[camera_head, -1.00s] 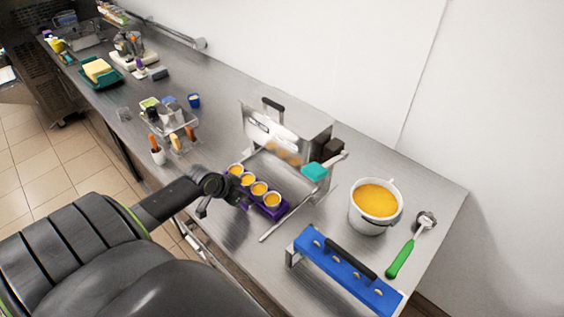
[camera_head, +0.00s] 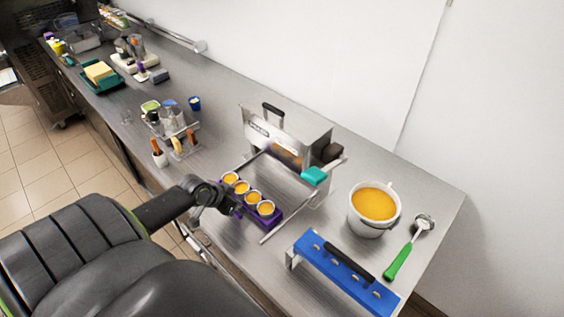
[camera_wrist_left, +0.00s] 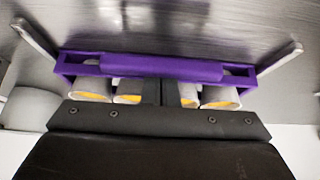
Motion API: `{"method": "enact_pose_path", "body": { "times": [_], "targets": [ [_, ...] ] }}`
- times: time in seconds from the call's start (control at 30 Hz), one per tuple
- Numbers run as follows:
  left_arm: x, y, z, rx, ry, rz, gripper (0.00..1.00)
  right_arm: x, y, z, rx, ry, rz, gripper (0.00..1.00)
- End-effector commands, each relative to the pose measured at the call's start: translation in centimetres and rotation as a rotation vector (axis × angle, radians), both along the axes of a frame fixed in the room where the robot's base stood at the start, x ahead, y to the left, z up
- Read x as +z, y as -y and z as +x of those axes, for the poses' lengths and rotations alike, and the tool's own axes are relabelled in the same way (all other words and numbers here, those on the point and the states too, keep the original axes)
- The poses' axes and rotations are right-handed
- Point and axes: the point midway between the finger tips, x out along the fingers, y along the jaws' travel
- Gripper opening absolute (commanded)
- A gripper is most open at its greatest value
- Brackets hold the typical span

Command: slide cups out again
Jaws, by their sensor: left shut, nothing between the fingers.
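The purple cup tray (camera_head: 247,217) holds a row of several pale cups (camera_head: 253,198) with orange filling. It lies in front of the steel batch freezer (camera_head: 300,140), between two thin rails (camera_head: 285,222). My left gripper (camera_head: 233,207) is shut and empty, low at the tray's left side. In the left wrist view, the shut fingers (camera_wrist_left: 161,88) reach in among the cups toward the tray's purple bar (camera_wrist_left: 150,67). I cannot tell whether they touch it. The cups are partly hidden behind the gripper body there. My right gripper is not in view.
A blue rack (camera_head: 340,275) stands right of the tray. A white bucket (camera_head: 355,217) of orange mix and a green-handled scoop (camera_head: 400,260) are further right. A clear holder (camera_head: 178,135) with utensils stands left of the freezer. Counter is bare between bucket and freezer.

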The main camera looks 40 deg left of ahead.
Motion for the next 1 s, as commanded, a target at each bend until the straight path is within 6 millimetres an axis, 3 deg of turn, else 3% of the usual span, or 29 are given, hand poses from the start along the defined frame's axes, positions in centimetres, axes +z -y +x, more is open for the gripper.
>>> {"method": "enact_pose_path", "body": {
  "times": [0.5,1.0],
  "targets": [
    [2.9,-0.1,-1.5,-0.001,0.0,0.001,0.0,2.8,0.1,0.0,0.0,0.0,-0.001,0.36],
    [5.0,-0.2,-2.9,0.0,0.001,0.0,0.0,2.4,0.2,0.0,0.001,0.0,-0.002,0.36]
  ]
}}
